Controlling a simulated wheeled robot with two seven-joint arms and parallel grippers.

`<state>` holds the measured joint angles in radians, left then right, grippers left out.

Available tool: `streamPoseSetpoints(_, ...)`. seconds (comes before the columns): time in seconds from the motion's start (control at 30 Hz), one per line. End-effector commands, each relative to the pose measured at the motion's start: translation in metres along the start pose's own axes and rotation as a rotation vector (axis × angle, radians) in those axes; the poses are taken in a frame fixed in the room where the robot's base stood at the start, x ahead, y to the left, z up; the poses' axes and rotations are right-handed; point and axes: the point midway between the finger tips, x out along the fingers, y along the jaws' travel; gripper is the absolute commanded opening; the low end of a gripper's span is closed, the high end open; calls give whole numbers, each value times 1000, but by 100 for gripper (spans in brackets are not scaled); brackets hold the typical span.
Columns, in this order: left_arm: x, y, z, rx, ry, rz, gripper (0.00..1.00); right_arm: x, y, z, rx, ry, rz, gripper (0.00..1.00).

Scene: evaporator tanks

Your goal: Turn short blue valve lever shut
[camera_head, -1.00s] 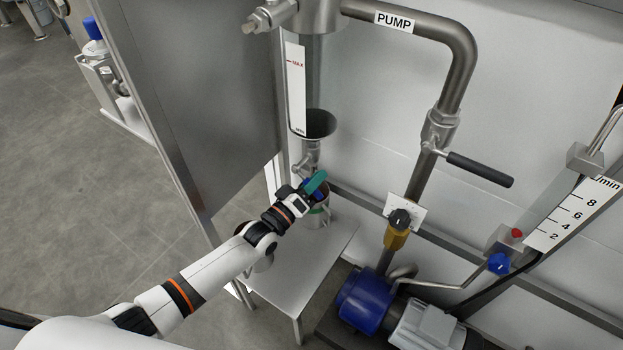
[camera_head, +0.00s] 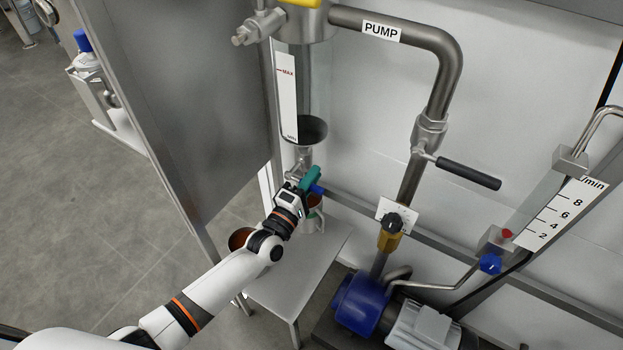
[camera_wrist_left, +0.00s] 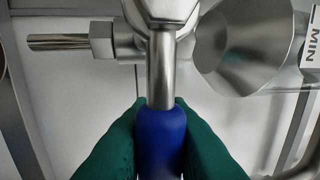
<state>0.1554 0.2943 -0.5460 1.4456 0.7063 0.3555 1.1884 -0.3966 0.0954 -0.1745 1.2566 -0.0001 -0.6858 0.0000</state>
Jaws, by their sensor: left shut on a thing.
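The short blue valve lever (camera_wrist_left: 161,140) has a steel stem and a blue grip. In the left wrist view it points from the steel valve body (camera_wrist_left: 165,10) toward me. My left gripper (camera_wrist_left: 160,150) is shut on the blue grip, one green finger on each side. In the head view my left gripper (camera_head: 312,181) is at the valve under the sight glass, and a bit of the blue lever (camera_head: 317,190) shows beside the green fingers. The rest of the lever is hidden there by the fingers. My right gripper is not in view.
A small steel table (camera_head: 290,285) stands below the valve, with a cup (camera_head: 313,217) on it under my gripper. A black-handled lever (camera_head: 468,173), a yellow fitting with a black knob (camera_head: 391,228) and a blue pump (camera_head: 362,303) are to the right. A steel panel (camera_head: 195,95) stands left.

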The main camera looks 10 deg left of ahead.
Motion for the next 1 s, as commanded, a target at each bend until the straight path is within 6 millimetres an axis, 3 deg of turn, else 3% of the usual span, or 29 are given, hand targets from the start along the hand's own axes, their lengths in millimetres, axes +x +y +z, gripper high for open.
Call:
streamPoseSetpoints(0.53, 0, -1, 0, -26, -6, 0, 0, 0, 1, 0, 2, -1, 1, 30)
streamPoseSetpoints(0.57, 0, -1, 0, -26, -6, 0, 22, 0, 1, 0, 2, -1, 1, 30)
streamPoseSetpoints(0.67, 0, -1, 0, -25, -5, 0, 38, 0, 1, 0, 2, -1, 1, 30)
streamPoseSetpoints(1.0, -3, -1, 0, -22, -5, 1, 39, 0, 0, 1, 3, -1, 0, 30)
